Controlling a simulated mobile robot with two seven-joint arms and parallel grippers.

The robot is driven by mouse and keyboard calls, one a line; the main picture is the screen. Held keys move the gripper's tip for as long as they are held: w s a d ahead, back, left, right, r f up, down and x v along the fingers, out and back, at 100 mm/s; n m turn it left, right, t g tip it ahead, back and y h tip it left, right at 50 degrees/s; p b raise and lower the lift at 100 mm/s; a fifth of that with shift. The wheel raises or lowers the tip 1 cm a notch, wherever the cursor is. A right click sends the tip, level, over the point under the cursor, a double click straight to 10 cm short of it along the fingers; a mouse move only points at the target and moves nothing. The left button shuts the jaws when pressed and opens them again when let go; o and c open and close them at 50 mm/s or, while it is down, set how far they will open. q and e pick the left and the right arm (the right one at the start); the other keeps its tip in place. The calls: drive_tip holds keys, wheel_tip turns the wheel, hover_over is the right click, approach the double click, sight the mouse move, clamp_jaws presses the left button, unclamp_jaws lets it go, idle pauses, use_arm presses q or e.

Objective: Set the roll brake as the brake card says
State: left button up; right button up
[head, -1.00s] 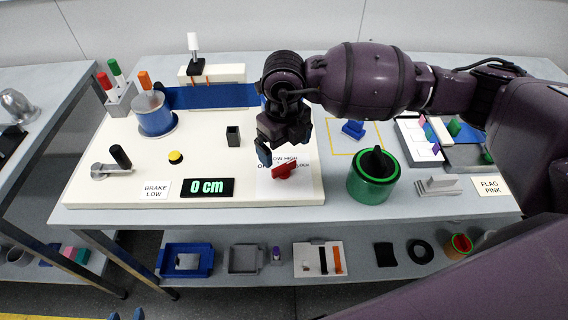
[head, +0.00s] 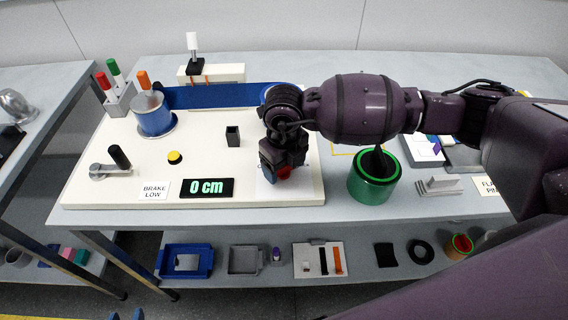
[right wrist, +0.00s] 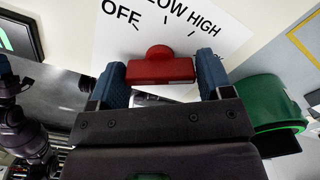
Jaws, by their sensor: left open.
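The brake card (head: 154,190) reads "BRAKE LOW" at the front of the cream board. The red brake knob (head: 284,172) is on a white dial plate at the board's right end, mostly hidden by my right gripper (head: 279,173). In the right wrist view, the red knob (right wrist: 160,70) lies between the two blue fingers of the right gripper (right wrist: 161,75), close to both; I cannot tell whether they press on it. The dial plate (right wrist: 118,45) shows OFF, LOW and HIGH with tick marks. Only the fingertips of my left gripper (head: 125,314) show at the bottom edge, apart and empty.
A "0 cm" display (head: 207,188), a yellow button (head: 175,157), a crank (head: 110,166) and a blue roll (head: 155,115) are on the board. A green container (head: 374,181) stands right of the board, near my right arm. A lower shelf holds trays.

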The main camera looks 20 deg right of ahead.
drive_tip(key=c, duration=0.5)
drive_tip(key=shift+n, duration=0.3)
drive_tip(key=n+b, duration=0.1)
drive_tip(key=n, duration=0.4)
drive_tip(key=shift+f+b, duration=0.1)
drive_tip(key=shift+b, duration=0.3)
drive_tip(key=n+b, duration=0.1)
drive_tip(key=n, duration=0.3)
drive_tip(key=n+b, duration=0.1)
drive_tip(key=n, duration=0.1)
drive_tip(key=shift+n, duration=0.3)
drive_tip(key=shift+n+b, duration=0.5)
drive_tip(key=shift+n, duration=1.1)
